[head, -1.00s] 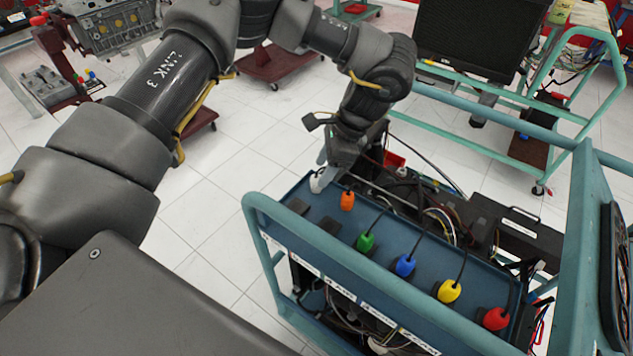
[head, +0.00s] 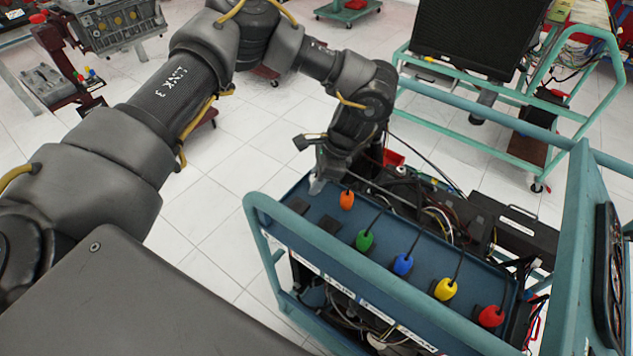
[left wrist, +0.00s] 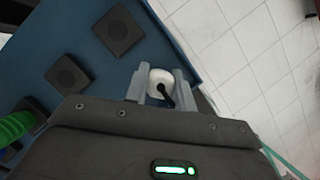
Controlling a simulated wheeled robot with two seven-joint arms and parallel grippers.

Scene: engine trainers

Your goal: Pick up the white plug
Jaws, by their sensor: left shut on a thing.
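The white plug (left wrist: 160,78) sits between the two fingers of my left gripper (left wrist: 159,84) in the left wrist view, with its dark cord toward the gripper body. The fingers are shut on it. In the head view my left gripper (head: 318,184) points down at the far left corner of the blue panel (head: 385,286), and the plug is mostly hidden there by the fingers. I cannot tell how far the plug is from the panel. My right gripper is not in view.
Orange (head: 346,199), green (head: 364,240), blue (head: 403,264), yellow (head: 445,289) and red (head: 491,316) plugs stand along the panel. Bare black square pads (left wrist: 67,73) lie beside the gripper. A teal rail (head: 330,262) borders the cart's front.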

